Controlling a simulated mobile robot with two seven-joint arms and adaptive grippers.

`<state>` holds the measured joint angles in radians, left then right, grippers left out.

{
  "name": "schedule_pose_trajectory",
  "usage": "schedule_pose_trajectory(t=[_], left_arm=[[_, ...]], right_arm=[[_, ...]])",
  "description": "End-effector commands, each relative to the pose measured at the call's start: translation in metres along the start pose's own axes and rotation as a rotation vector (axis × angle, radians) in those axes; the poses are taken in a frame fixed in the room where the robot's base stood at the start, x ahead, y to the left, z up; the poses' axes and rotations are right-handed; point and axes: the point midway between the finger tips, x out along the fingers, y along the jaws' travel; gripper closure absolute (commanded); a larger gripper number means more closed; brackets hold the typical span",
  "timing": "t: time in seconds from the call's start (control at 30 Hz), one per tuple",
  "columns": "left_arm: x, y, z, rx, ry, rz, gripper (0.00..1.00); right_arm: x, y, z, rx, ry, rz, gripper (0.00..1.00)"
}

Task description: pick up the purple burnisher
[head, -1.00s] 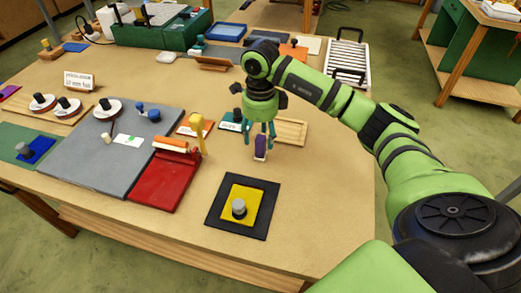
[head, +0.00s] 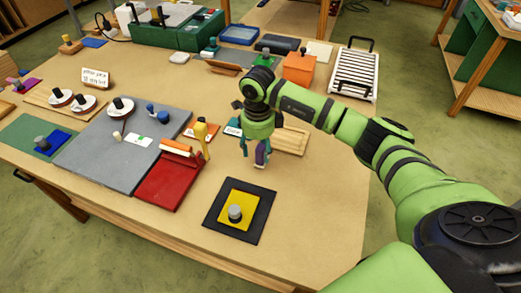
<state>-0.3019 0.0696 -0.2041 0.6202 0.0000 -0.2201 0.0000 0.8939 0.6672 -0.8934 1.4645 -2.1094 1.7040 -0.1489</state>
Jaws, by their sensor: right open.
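My left gripper is not in view.
A wooden tray (head: 291,141) lies just right of the gripper. A yellow upright tool (head: 201,138) and a red tray (head: 168,184) are to the left. A black mat (head: 250,231) with a yellow plate is in front. Bare table lies between.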

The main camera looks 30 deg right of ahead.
Motion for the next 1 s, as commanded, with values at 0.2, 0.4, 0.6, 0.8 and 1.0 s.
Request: schedule_pose_trajectory(t=[0.2, 0.4, 0.6, 0.8, 1.0], left_arm=[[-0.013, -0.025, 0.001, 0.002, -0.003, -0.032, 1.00], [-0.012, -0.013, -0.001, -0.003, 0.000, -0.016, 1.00], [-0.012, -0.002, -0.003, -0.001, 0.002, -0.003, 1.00], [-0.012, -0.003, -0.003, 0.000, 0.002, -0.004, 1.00], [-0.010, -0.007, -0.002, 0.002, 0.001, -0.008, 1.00]], right_arm=[[0.023, 0.000, -0.002, 0.002, 0.002, 0.001, 0.43], [0.025, -0.001, -0.001, 0.001, 0.000, -0.001, 0.43], [0.025, -0.001, -0.001, 0.001, 0.000, -0.001, 0.98], [0.025, -0.001, -0.001, 0.001, 0.000, -0.001, 0.99], [0.023, -0.001, -0.001, 0.002, 0.000, -0.001, 0.99]])
